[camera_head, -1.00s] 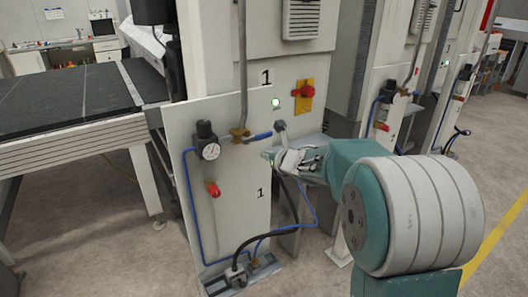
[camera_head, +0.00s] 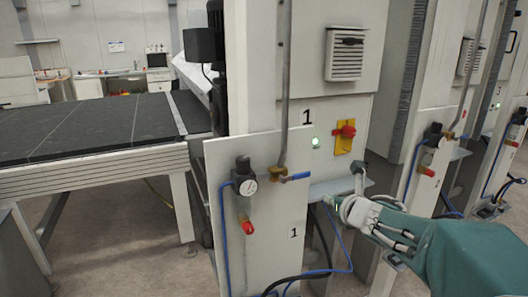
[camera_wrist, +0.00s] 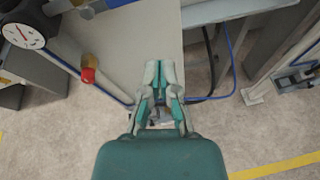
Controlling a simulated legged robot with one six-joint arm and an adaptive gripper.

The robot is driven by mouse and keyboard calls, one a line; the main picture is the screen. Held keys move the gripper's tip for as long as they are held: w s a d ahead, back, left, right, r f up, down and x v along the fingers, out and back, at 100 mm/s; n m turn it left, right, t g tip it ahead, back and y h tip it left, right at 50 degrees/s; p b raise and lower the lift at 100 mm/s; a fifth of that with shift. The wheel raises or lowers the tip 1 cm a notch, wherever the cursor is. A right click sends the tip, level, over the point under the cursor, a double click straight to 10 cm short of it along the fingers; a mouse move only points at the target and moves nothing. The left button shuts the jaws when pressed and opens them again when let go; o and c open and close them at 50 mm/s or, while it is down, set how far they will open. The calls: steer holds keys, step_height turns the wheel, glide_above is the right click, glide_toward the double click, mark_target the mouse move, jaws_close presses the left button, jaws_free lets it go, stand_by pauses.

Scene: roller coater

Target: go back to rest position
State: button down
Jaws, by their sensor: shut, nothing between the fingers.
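My gripper (camera_head: 340,204) is shut and empty, in front of the machine, to the right of the front panel (camera_head: 270,215) and lower than its blue valve handle (camera_head: 296,176). It is clear of the handle, which points right. In the wrist view my gripper's fingers (camera_wrist: 160,68) are together, with nothing between them. The forearm comes in from the lower right of the head view. No marked rest position shows in either view.
The panel carries a gauge (camera_head: 249,187) and a red knob (camera_head: 248,227). A red-and-yellow switch (camera_head: 345,137) and a lit green lamp (camera_head: 316,142) are above. A dark conveyor table (camera_head: 85,125) stands left. Similar machine columns stand right. Open floor shows in the wrist view.

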steer(key=s+r+m+g+h, duration=0.1)
steer(key=s+m+g+h, duration=0.35)
steer(key=s+m, duration=1.35)
steer(key=s+a+f+m+g, duration=0.2)
steer(key=s+m, duration=0.3)
steer(key=m, duration=0.4)
steer(key=s+a+f+m+g+y, duration=0.1)
steer(key=s+a+f+m, duration=0.3)
steer(key=m, duration=0.5)
steer(key=shift+s+a+m+g, duration=0.2)
steer(key=shift+s+m+g, duration=0.15)
steer(key=shift+s, duration=0.9)
steer(key=shift+w+f+y, duration=0.1)
steer(key=shift+y, duration=0.15)
